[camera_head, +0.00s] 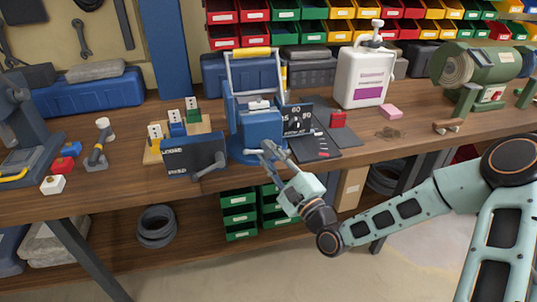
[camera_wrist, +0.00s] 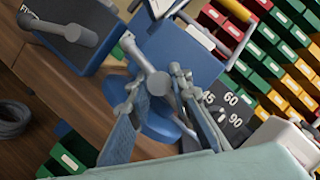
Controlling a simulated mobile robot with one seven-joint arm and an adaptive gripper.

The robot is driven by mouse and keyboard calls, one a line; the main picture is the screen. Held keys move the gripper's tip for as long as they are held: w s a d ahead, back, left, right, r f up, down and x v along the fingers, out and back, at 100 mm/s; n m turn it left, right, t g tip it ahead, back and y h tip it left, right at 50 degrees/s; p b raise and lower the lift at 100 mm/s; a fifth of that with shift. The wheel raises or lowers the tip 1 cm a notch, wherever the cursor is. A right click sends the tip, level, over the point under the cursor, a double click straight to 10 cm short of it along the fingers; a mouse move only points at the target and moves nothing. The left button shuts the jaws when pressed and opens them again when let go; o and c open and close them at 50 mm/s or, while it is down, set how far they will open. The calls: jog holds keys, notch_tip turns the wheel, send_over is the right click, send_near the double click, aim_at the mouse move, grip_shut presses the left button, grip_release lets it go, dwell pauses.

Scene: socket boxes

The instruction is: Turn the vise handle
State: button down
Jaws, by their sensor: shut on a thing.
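The blue vise (camera_head: 258,128) stands on the workbench near its front edge. In the wrist view its blue body (camera_wrist: 182,48) fills the upper middle. The grey vise handle (camera_wrist: 142,58) is a bar with a round hub, slanting across the vise front. My gripper (camera_head: 268,152) reaches the vise front from the lower right. In the wrist view my gripper (camera_wrist: 156,92) has its fingers on both sides of the hub, shut on the handle. The fingers are apart with the handle between them.
A dark box with a grey crank (camera_head: 194,158) stands just left of the vise. A white canister (camera_head: 364,78) stands behind. Green bins (camera_head: 240,215) sit below the bench.

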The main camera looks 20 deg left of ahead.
jog(key=shift+s+f, duration=0.1)
dwell(0.3)
jog(key=c, duration=1.7)
grip_release()
jog(key=v, duration=1.2)
